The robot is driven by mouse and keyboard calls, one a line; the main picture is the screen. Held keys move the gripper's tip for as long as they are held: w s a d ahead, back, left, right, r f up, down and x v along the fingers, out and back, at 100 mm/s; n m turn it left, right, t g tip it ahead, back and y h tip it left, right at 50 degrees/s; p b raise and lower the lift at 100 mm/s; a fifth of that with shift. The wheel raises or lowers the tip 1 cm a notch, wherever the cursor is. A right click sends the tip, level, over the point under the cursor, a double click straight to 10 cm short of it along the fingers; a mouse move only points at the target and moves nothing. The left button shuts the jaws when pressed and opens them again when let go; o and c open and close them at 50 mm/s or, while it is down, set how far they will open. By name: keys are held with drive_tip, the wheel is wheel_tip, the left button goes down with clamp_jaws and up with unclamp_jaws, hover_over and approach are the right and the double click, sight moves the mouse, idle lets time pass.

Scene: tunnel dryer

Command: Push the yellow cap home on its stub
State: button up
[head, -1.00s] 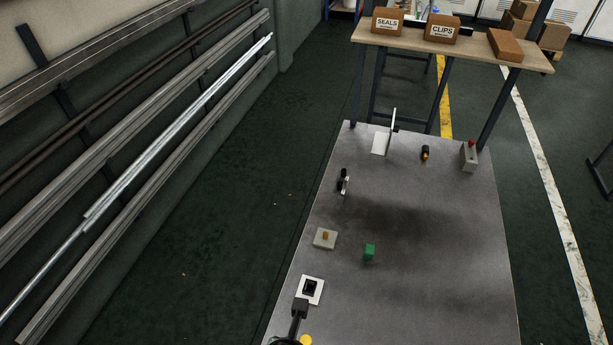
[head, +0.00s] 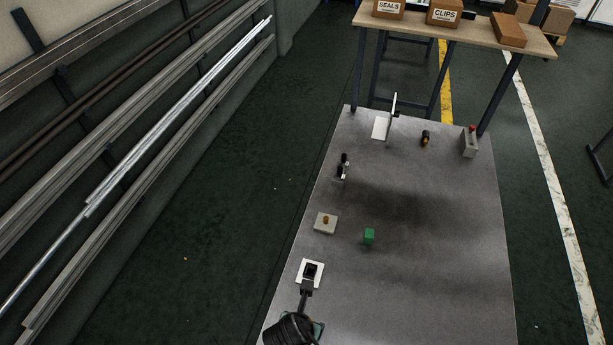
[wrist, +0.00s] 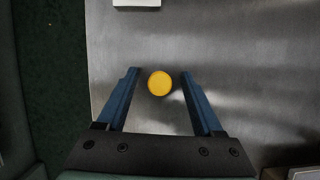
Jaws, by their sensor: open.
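The yellow cap (wrist: 160,83) shows in the wrist view as a round disc seen from above, over the grey metal bench top. My gripper (wrist: 157,76) is open, with one blue finger on each side of the cap. Gaps show between the cap and both fingers. The stub is not visible, and I cannot tell how far down the cap sits. In the head view the cap is hidden behind the dark arm end at the bottom edge.
The bench's right half is mostly clear.

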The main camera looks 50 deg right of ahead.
drive_tip(key=shift+f, duration=0.1)
clamp_jaws()
idle(0.3)
